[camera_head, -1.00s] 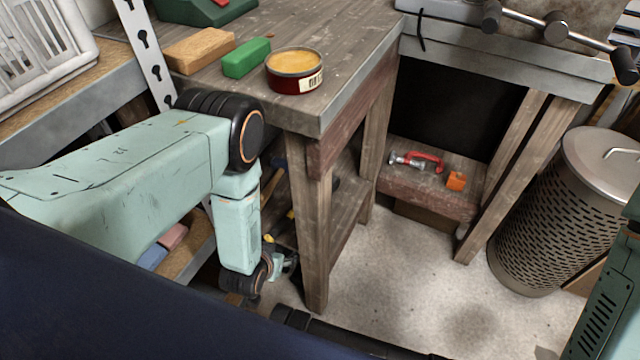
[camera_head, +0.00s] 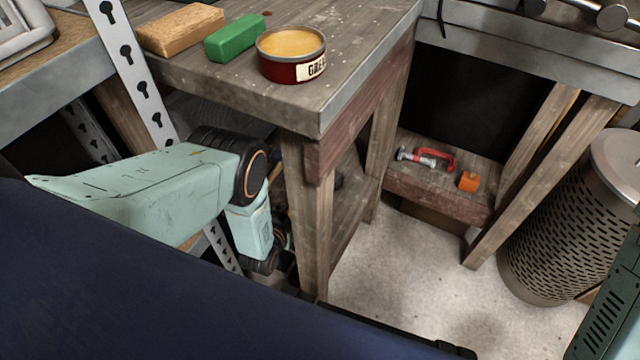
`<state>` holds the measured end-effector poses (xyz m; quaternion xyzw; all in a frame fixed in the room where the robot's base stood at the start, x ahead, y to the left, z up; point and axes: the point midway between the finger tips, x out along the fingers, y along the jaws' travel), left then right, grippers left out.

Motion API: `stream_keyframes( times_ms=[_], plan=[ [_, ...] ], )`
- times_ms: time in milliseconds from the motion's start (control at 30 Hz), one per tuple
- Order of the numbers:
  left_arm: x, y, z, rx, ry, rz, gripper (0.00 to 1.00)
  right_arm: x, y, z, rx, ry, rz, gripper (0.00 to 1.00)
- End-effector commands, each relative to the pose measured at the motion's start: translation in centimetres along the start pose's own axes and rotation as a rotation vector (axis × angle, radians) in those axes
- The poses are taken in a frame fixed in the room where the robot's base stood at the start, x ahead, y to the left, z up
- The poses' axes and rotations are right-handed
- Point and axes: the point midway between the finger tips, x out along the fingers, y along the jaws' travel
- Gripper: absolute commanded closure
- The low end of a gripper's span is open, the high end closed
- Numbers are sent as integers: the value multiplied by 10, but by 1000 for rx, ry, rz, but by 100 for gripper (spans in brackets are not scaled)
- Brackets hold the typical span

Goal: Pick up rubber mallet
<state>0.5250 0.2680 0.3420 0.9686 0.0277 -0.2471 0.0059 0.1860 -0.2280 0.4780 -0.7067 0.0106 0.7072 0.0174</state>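I cannot make out the rubber mallet with certainty. A small piece of a light wooden rod shows on the lower level of the near workbench, between my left arm and the bench leg, but most of it is hidden. My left arm reaches down beside the bench's front leg. My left gripper (camera_head: 284,238) is mostly hidden behind my wrist and close to the leg, so its fingers cannot be read. My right gripper is out of view; only a part of my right arm shows at the right edge.
The near workbench (camera_head: 350,60) carries a tan block (camera_head: 181,30), a green block (camera_head: 237,38) and a grease tin (camera_head: 291,54). A red clamp (camera_head: 436,158) and an orange block (camera_head: 469,181) lie on a low shelf. A perforated bin (camera_head: 565,230) stands right. The floor (camera_head: 400,270) between is clear.

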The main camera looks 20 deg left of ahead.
Motion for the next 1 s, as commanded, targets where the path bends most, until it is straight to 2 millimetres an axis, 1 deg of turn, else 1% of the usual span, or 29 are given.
stream_keyframes(
  times_ms=[33, 167, 400, 500, 633, 867, 1000],
  plan=[
    [6, -1, 2, 0, 2, -1, 39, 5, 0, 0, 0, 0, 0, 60],
    [15, -2, 2, 0, 2, -1, 39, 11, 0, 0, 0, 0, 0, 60],
    [46, -5, 2, 0, 2, -1, 39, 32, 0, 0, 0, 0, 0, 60],
    [55, -5, 2, 0, 1, -1, 39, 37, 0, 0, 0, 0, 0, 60],
    [61, -5, 0, 0, 0, -1, 39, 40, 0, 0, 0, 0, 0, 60],
    [62, -4, -1, 0, -1, -1, 39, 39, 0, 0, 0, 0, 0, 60],
    [62, -4, -1, 0, -1, -1, 49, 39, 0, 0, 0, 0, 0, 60]
  ],
)
